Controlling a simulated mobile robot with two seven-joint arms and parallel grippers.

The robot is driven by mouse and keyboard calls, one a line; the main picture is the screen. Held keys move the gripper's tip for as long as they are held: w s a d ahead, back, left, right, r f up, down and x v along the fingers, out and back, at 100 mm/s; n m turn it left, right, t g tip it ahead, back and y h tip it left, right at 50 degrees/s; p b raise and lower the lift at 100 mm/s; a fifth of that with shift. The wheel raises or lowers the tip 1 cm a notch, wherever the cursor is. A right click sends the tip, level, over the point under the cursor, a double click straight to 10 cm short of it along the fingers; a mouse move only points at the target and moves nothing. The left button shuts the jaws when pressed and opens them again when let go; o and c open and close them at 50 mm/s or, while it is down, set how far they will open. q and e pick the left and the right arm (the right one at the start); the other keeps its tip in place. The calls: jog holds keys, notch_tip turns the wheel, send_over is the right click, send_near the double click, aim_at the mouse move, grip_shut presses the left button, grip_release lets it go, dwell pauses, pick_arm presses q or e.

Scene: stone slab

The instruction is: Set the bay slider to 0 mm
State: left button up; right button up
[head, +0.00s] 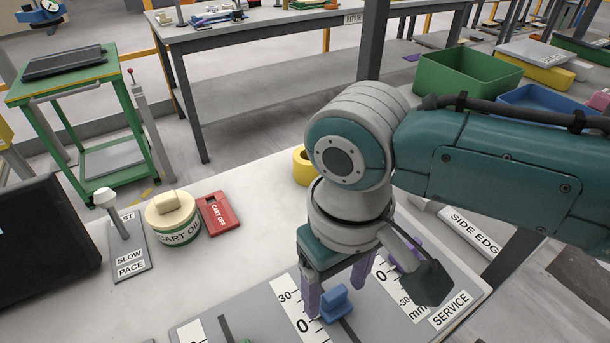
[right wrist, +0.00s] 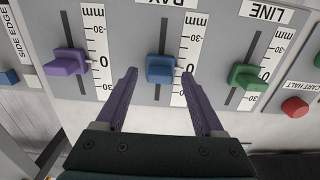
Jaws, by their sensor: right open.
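The blue bay slider handle (head: 337,302) sits on a grey panel with a white mm scale on its left in the head view. In the right wrist view the blue handle (right wrist: 160,68) stands in its slot, level or nearly level with the 0 mark; I cannot read the exact millimetre. My right gripper (head: 338,290) is open, pointing down at the handle. In the right wrist view its purple fingers (right wrist: 159,74) are on either side of the handle, with gaps visible on both sides. My left gripper is not in view.
A purple slider (right wrist: 66,62) and a green slider (right wrist: 246,77) flank the blue one. A red cart halt button (right wrist: 295,107) is beside the green slider.

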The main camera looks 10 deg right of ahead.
aim_at(335, 292)
notch_tip(335, 292, up, 9)
jog(key=p, duration=0.1)
jog(key=shift+r+p, duration=0.2)
jog(key=shift+p, duration=0.15)
